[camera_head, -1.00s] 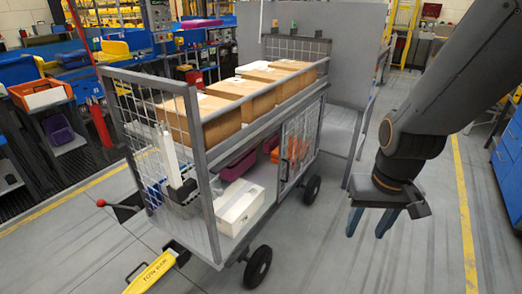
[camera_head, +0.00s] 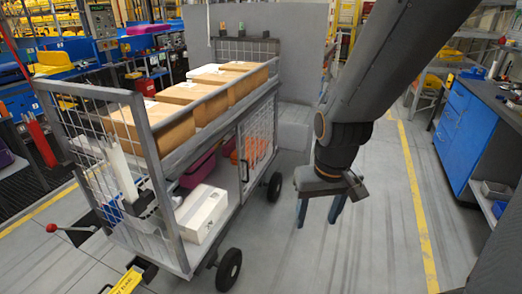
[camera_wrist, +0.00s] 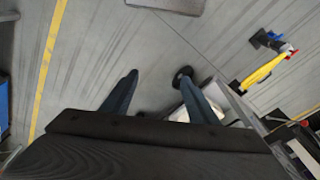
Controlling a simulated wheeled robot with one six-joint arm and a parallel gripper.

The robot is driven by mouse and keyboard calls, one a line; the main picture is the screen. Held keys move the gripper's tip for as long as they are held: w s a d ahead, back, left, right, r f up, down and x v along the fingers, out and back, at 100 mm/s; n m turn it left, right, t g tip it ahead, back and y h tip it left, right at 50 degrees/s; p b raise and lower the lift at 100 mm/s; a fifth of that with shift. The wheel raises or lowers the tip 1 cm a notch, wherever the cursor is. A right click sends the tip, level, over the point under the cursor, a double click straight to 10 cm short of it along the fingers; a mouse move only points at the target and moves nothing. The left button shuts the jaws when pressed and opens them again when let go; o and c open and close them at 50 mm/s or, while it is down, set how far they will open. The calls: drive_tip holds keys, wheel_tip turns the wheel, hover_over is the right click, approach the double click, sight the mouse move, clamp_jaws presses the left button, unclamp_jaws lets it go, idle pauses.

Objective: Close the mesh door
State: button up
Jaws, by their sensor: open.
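The mesh door (camera_head: 257,140) is a grey framed wire panel on the long side of the cart (camera_head: 165,165) in the head view. A dark handle (camera_head: 244,171) shows at its near edge. The panel covers the far part of the lower deck. The near part of that side is open, showing a white box (camera_head: 203,212) and a purple bin (camera_head: 199,168). My gripper (camera_head: 320,212) is open and empty, pointing down to the right of the cart, apart from the door. In the wrist view my gripper (camera_wrist: 157,78) hangs over bare floor.
Cardboard boxes (camera_head: 168,125) stand on the upper deck. A yellow tow bar (camera_head: 127,281) lies at the cart's near end and also shows in the wrist view (camera_wrist: 262,72). A blue cabinet (camera_head: 462,130) stands at the right. The floor between is clear.

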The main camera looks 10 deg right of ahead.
drive_tip(key=w+f+b, duration=0.2)
drive_tip(key=w, duration=0.1)
drive_tip(key=w+d+f+m+t+b, duration=0.1)
drive_tip(key=w+f+b, duration=0.1)
drive_tip(key=w, duration=0.2)
drive_tip(key=w+f+t+b, duration=0.1)
drive_tip(key=w+f+b, duration=0.1)
drive_tip(key=w, duration=0.1)
drive_tip(key=shift+w+d+f+m, duration=0.1)
drive_tip(key=shift+w+d+m, duration=0.15)
drive_tip(key=shift+m, duration=0.15)
clamp_jaws()
drive_tip(key=w+f+m+t+y+b, duration=0.1)
drive_tip(key=w+f+m+t+b, duration=0.2)
drive_tip(key=w+f+b, duration=0.85)
drive_tip(key=w+f+m+t+y+b, duration=0.15)
drive_tip(key=w+f+t+b, duration=0.45)
drive_tip(key=w, duration=1.1)
drive_tip(key=w+f+m+t+y+b, duration=0.1)
drive_tip(key=w+f+m+b, duration=0.3)
drive_tip(key=w+f+b, duration=0.75)
drive_tip(key=w+a+f+m+t+y+b, duration=0.2)
drive_tip(key=w+f+y+b, duration=0.3)
drive_tip(key=w+f+b, duration=0.3)
drive_tip(key=r+b+x, duration=0.2)
drive_tip(key=b+x, duration=0.2)
drive_tip(key=x, duration=0.7)
drive_tip(key=shift+s+a+f+b, duration=0.1)
drive_tip(key=shift+s+a+b, duration=0.6)
drive_tip(key=shift+s+a, duration=0.6)
